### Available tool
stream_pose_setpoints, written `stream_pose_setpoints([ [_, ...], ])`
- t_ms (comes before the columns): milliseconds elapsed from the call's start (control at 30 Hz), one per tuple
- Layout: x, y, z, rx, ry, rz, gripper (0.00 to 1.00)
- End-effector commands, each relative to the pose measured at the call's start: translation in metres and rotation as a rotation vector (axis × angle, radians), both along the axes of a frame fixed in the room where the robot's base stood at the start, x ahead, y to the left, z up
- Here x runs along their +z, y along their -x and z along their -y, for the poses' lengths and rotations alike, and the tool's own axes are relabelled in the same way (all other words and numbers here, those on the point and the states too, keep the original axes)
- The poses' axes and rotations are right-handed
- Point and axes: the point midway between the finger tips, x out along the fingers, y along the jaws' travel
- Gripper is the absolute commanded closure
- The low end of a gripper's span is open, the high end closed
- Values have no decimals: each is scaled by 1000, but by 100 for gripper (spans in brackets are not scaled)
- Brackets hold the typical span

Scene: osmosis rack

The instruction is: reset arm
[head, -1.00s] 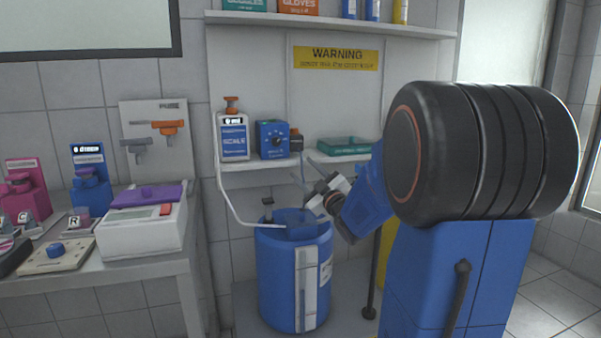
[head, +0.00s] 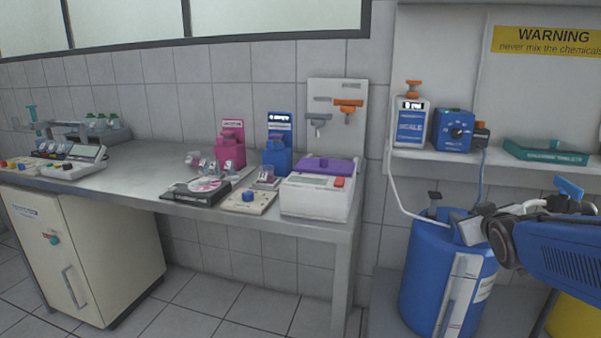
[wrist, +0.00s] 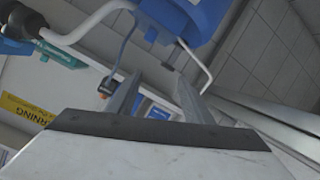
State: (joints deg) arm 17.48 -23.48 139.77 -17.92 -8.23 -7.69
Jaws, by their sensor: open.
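My gripper (head: 466,228) is at the right of the head view, at the top of the blue barrel (head: 420,275). Its jaws overlap the barrel's top in this view, and I cannot tell whether they touch it. In the wrist view the two grey fingers of my gripper (wrist: 160,90) stand apart with nothing between them. A blue body with white tubing, likely the barrel (wrist: 205,15), fills the top of that view beyond the fingers. My blue forearm runs off the right edge of the head view.
A white tube (head: 391,185) hangs beside the barrel. The bench (head: 130,170) at left carries a white device (head: 318,195) and other equipment.

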Motion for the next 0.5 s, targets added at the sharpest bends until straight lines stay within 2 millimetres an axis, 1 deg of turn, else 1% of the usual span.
stream_pose_setpoints([
  [33, -7, 15, -12, -7, -33, -43, 54],
  [167, -33, 55, -37, -33, -123, -175, 54],
  [267, -53, 90, -58, -47, -191, -282, 54],
  [300, -61, 105, -66, -50, -218, -327, 54],
  [367, -73, 129, -79, -55, -257, -394, 54],
  [400, -81, 146, -88, -57, -282, -439, 54],
  [467, -92, 170, -100, -58, -317, -507, 54],
  [500, -98, 186, -108, -57, -337, -549, 54],
])
